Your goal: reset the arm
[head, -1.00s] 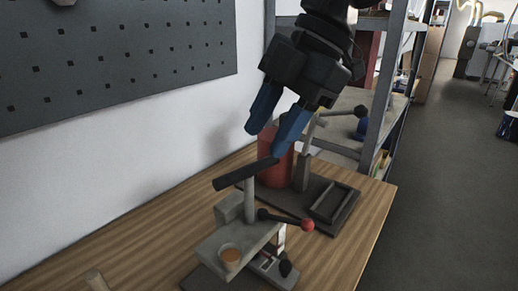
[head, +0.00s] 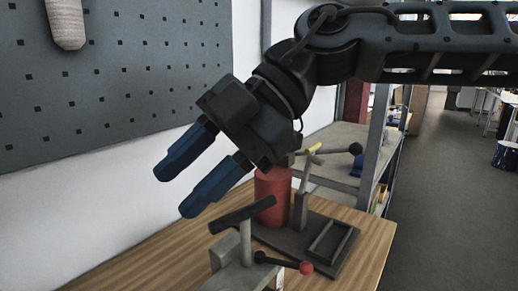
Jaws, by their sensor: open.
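My gripper (head: 180,183) has blue fingers spread apart with nothing between them. It hangs in the air at the left of centre, pointing down and to the left, in front of the white wall. A grey device with a dark bar handle (head: 248,214) and a red-knobbed lever (head: 305,267) stands on the wooden table below and to the right of the fingertips. The lower part of this device is cut off by the frame's bottom edge.
A red cylinder (head: 272,196) stands on a dark base (head: 355,240) with an upright post and black-knobbed lever. A pegboard (head: 120,75) covers the left wall. A metal shelf (head: 374,150) stands behind the table.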

